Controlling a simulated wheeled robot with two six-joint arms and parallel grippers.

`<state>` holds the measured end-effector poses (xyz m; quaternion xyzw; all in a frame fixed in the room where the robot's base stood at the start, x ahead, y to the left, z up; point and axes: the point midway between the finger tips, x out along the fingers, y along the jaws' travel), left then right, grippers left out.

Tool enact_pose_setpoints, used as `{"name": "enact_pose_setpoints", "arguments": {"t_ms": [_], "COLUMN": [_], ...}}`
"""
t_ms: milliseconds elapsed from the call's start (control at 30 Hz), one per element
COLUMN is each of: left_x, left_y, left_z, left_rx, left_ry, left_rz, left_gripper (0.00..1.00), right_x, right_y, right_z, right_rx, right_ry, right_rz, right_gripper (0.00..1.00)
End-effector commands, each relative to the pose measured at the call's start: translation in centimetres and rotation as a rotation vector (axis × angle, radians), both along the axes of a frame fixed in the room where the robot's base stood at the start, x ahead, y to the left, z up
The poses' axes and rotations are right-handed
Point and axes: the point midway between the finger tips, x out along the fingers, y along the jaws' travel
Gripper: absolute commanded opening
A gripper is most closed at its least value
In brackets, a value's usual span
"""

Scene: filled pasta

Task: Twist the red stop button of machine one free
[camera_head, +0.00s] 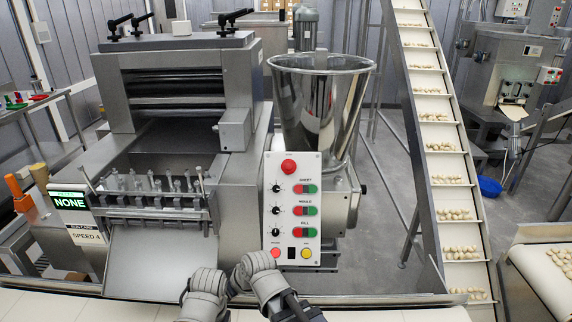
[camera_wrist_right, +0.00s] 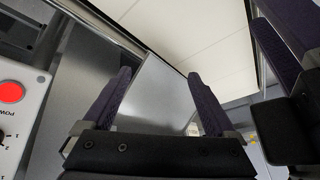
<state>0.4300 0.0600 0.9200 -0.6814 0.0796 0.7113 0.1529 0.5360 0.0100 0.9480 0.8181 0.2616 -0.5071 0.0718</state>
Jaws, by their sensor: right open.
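A control panel (camera_head: 292,210) stands on the front of the near machine, below a steel hopper (camera_head: 322,100). A red mushroom button (camera_head: 288,166) sits at its top, standing clear of both grippers. A smaller red button (camera_head: 276,253) sits at its lower left. A red button (camera_wrist_right: 10,92) also shows at the left edge of the right wrist view, beside partly cut-off lettering. My right gripper (camera_wrist_right: 158,75) is open and empty, apart from that button. My left gripper (camera_head: 205,290) is low at the front, beside the right one; its fingers are not clear.
A roller machine (camera_head: 180,80) with a row of nozzles stands left of the panel. A steel tray (camera_head: 160,260) slopes toward me. A pasta conveyor (camera_head: 440,150) climbs at the right. A screen (camera_head: 70,202) at the left reads NONE. A second machine (camera_head: 510,70) stands at the back right.

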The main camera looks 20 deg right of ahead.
Motion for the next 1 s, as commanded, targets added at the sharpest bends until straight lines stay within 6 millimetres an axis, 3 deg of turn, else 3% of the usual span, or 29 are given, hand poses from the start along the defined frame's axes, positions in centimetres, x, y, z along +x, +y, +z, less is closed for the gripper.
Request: {"name": "enact_pose_setpoints", "arguments": {"t_ms": [100,167,300,433,533,700,833,1000], "left_x": [0.0,0.0,0.0,0.0,0.0,0.0,0.0,0.0], "left_y": [0.0,0.0,0.0,0.0,0.0,0.0,0.0,0.0], "left_z": [0.9,1.2,1.9,2.4,2.8,3.2,3.3,3.3], "left_rx": [0.0,0.0,0.0,0.0,0.0,0.0,0.0,0.0], "left_ry": [0.0,0.0,0.0,0.0,0.0,0.0,0.0,0.0], "left_rz": [0.0,0.0,0.0,0.0,0.0,0.0,0.0,0.0], "left_gripper": [0.5,0.5,0.5,0.5,0.5,0.5,0.5,0.5], "right_x": [6.1,8.9,14.3,17.1,18.0,18.0,17.5,17.3], "right_y": [2.7,2.7,-0.5,-5.9,-10.6,-17.0,-19.5,-20.3], "right_z": [5.9,9.3,16.8,21.0,22.7,23.1,22.6,22.3], "right_rx": [0.198,0.271,0.357,0.341,0.289,0.175,0.117,0.094], "right_ry": [-0.303,-0.461,-0.795,-0.992,-1.079,-1.118,-1.108,-1.1], "right_rz": [0.01,-0.026,-0.205,-0.424,-0.605,-0.859,-0.96,-0.996], "right_gripper": [0.91,0.91,0.91,0.91,0.91,0.91,0.91,0.91]}}
